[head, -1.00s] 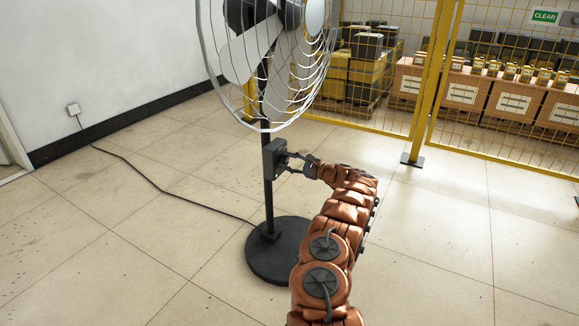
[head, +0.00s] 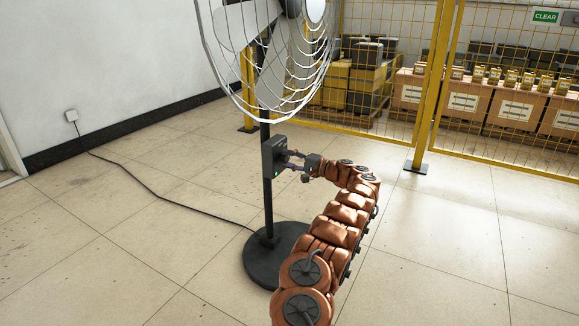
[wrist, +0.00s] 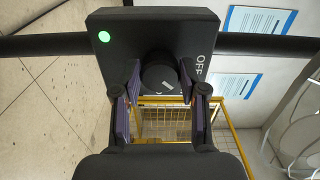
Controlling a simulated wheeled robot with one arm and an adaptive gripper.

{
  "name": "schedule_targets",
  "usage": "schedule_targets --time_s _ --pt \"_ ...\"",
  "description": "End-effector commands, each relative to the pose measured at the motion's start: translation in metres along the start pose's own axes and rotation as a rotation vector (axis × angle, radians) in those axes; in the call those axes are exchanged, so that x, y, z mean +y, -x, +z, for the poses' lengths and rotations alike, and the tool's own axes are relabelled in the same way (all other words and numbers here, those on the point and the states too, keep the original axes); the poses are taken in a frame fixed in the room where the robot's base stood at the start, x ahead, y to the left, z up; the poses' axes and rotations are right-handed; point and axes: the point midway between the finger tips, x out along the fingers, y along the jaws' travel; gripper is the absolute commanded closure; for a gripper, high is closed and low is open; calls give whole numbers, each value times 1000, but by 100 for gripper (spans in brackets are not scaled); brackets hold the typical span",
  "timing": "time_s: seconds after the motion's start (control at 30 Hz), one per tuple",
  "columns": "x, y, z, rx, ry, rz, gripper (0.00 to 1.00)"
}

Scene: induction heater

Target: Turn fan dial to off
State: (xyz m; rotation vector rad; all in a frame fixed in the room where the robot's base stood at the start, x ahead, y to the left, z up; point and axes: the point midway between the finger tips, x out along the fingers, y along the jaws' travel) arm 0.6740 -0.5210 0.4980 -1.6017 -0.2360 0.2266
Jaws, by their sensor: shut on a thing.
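The black standing fan has a white wire cage (head: 270,60) and a dark control box (head: 270,157) on its pole. In the wrist view the box (wrist: 125,32) fills the top middle, with a lit green light (wrist: 104,36) and the word OFF (wrist: 201,68) at its right. The round black dial (wrist: 158,76) sits between my fingers, with a short slanted white mark on its face. My gripper (wrist: 160,82) is shut on the dial from both sides. In the head view my gripper (head: 294,162) meets the box's right side; the dial is too small to make out there.
The fan's round base (head: 268,270) stands on the tiled floor. A black cord (head: 150,188) runs from the base to a wall socket (head: 71,115). A yellow mesh fence (head: 390,80) stands behind. Floor to the right is clear.

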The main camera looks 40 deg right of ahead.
Motion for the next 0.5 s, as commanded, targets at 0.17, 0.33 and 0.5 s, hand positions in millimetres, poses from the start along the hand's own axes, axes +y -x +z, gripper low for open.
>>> schedule_targets --time_s 0.17,0.33,0.5 --pt "4 0 -1 3 165 3 93" --pt "3 0 0 1 327 4 93" --pt "3 0 -1 2 473 3 93"
